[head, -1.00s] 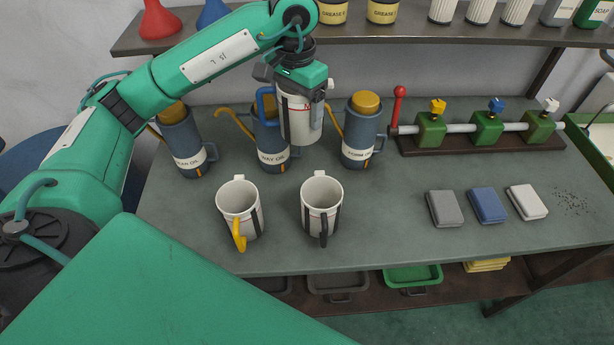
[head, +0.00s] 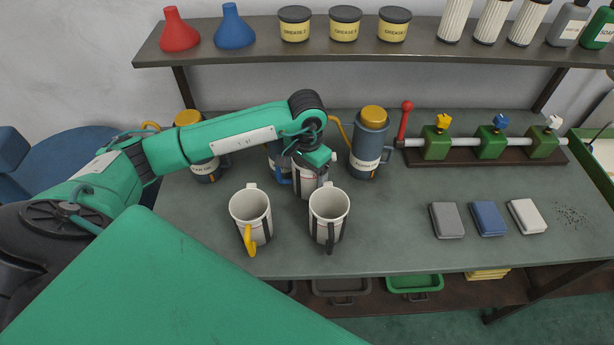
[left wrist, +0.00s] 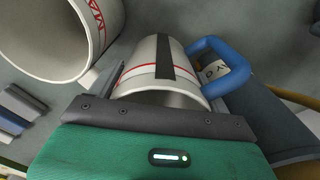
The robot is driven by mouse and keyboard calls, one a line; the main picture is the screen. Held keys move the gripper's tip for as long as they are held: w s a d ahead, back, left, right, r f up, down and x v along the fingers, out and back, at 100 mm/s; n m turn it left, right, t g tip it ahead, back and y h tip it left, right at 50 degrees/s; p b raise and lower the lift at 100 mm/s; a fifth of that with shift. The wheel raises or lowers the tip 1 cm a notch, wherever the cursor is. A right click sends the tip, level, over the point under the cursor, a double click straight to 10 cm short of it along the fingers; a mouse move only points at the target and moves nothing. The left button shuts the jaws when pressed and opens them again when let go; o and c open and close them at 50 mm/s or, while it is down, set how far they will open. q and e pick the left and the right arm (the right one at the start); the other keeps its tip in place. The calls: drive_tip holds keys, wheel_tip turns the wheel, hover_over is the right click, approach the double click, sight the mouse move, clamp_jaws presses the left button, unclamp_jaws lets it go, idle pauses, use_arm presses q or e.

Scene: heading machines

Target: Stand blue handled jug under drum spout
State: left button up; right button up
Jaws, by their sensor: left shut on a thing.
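My left gripper (head: 314,162) is shut on the white jug with the blue handle (head: 308,186), low over the bench, in front and slightly right of the middle drum (head: 278,160). I cannot tell whether the jug's base touches the bench. In the left wrist view the jug (left wrist: 153,62) shows its open rim towards the gripper, with its blue handle (left wrist: 214,50) at the right. The left drum (head: 205,168) and right drum (head: 369,148) have yellow caps and curved yellow spouts. My arm hides the middle drum's top and spout. My right gripper is not in view.
A yellow-handled jug (head: 250,212) and a black-handled jug (head: 328,209) stand close in front of the held jug. A valve rack (head: 480,154) and three blocks are at the right.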

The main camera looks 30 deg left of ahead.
use_arm(q)
drive_tip(key=shift+f, duration=1.8)
drive_tip(key=o, duration=0.8)
drive_tip(key=shift+r+p, duration=0.1)
drive_tip(key=shift+p, duration=0.2)
